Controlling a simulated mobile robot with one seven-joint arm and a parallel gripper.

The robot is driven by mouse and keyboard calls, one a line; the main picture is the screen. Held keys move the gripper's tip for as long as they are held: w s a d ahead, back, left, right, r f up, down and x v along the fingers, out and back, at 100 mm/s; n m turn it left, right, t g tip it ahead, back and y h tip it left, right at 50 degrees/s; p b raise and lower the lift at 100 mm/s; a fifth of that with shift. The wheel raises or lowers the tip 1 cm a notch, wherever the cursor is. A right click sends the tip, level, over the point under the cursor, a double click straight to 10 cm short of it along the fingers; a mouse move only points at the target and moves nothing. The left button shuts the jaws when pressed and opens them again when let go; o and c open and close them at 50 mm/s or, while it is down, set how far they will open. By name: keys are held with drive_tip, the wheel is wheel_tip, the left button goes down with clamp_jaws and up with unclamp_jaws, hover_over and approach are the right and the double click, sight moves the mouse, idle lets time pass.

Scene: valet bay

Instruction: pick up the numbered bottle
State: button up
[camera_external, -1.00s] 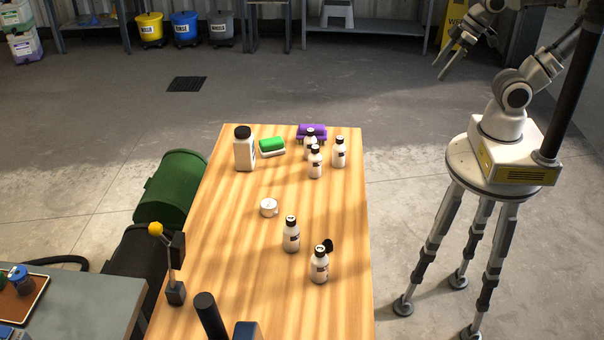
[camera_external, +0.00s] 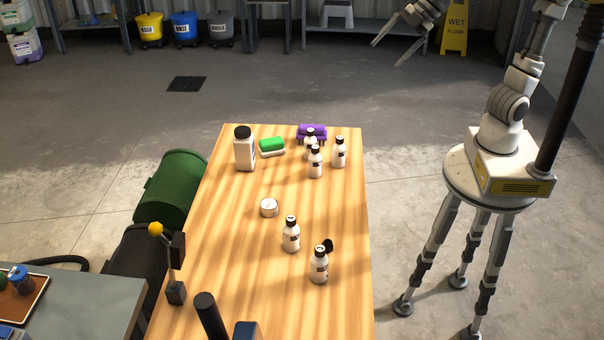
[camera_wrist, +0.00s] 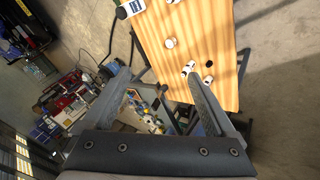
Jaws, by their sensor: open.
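Several white bottles with black caps and dark labels stand upright on the wooden table. At the far end are a front bottle (camera_external: 315,163), a right bottle (camera_external: 340,153) and one partly hidden behind (camera_external: 309,140). Nearer are a middle bottle (camera_external: 291,236) and a front-right bottle (camera_external: 319,266). Two small bottles show in the wrist view, one upper (camera_wrist: 188,68) and one lower (camera_wrist: 208,79). The labels are too small to read, so I cannot tell which is numbered. My gripper (camera_external: 387,54) is open and empty, raised beyond the table's far right; its fingers also show in the wrist view (camera_wrist: 157,76).
The table (camera_external: 225,270) also holds a large white bottle (camera_external: 244,151), a green brush (camera_external: 271,147), a purple brush (camera_external: 312,132), a round white gauge (camera_external: 269,207) and a small black item (camera_external: 328,245). A yellow-knobbed lever (camera_external: 170,265) stands at the left edge.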

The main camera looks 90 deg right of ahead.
drive_tip(key=w+a+f+n+t+b, duration=0.2)
drive_tip(key=w+a+n+b, duration=0.1)
drive_tip(key=w+a+n, duration=0.6)
drive_tip(key=w+a+n+t+y+b, duration=0.2)
drive_tip(key=a+n, duration=0.7)
drive_tip(key=a, duration=0.5)
drive_tip(key=w+a+n+t+y+b, duration=0.1)
drive_tip(key=a+n+t+b, duration=0.15)
drive_tip(key=a+n, duration=0.85)
drive_tip(key=m, duration=0.2)
approach(309, 279)
drive_tip(key=shift+g, duration=0.45)
drive_tip(key=w+r, duration=0.2)
drive_tip(key=r, duration=0.2)
drive_tip(key=shift+w+a+r, duration=0.15)
drive_tip(key=shift+w+r, duration=0.25)
drive_tip(key=shift+f, duration=0.25)
drive_tip(key=shift+w+a+f, duration=0.15)
drive_tip(key=shift+w+f, duration=0.1)
drive_tip(key=shift+w, duration=0.1)
drive_tip(key=shift+b+x, duration=0.6)
drive_tip(key=shift+x, duration=2.65)
drive_tip(key=shift+a, duration=0.1)
drive_tip(key=shift+r, duration=0.1)
clamp_jaws()
